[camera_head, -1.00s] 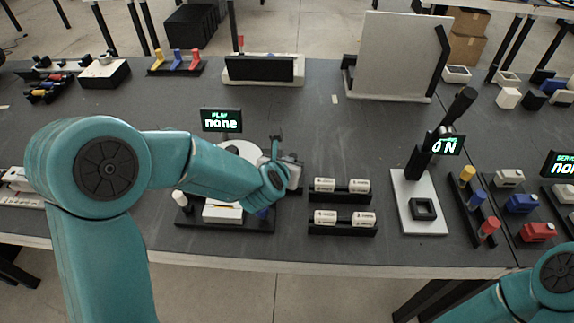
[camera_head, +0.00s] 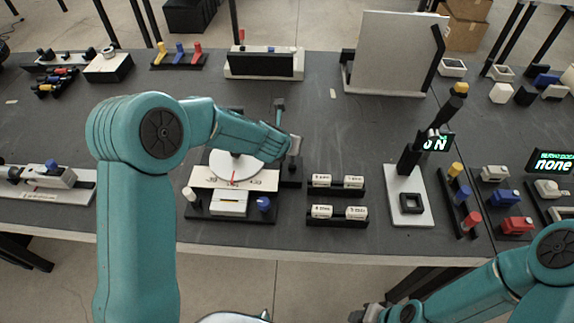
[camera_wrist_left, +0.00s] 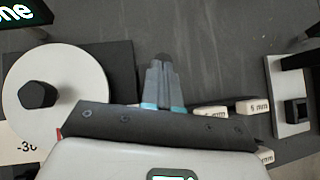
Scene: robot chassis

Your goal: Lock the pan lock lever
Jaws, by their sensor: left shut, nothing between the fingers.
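A unit with a white disc (camera_head: 236,165) and a white angle scale strip (camera_head: 200,177) sits left of centre in the head view. The disc also shows in the wrist view (camera_wrist_left: 75,85), with a black knob on it. A blue knob (camera_head: 263,204) and a white knob (camera_head: 189,194) stand at the unit's front; I cannot tell which part is the pan lock lever. My left gripper (camera_head: 280,105) is shut and empty, right of the disc and apart from it. It also shows in the wrist view (camera_wrist_left: 162,62). My right gripper (camera_head: 368,313) is partly visible at the bottom edge.
Two racks of labelled white pieces (camera_head: 337,183) stand right of the unit. A tall black lever (camera_head: 425,140) on a white plate (camera_head: 410,215) stands further right, by a sign reading ON. The bench behind the left gripper is mostly clear.

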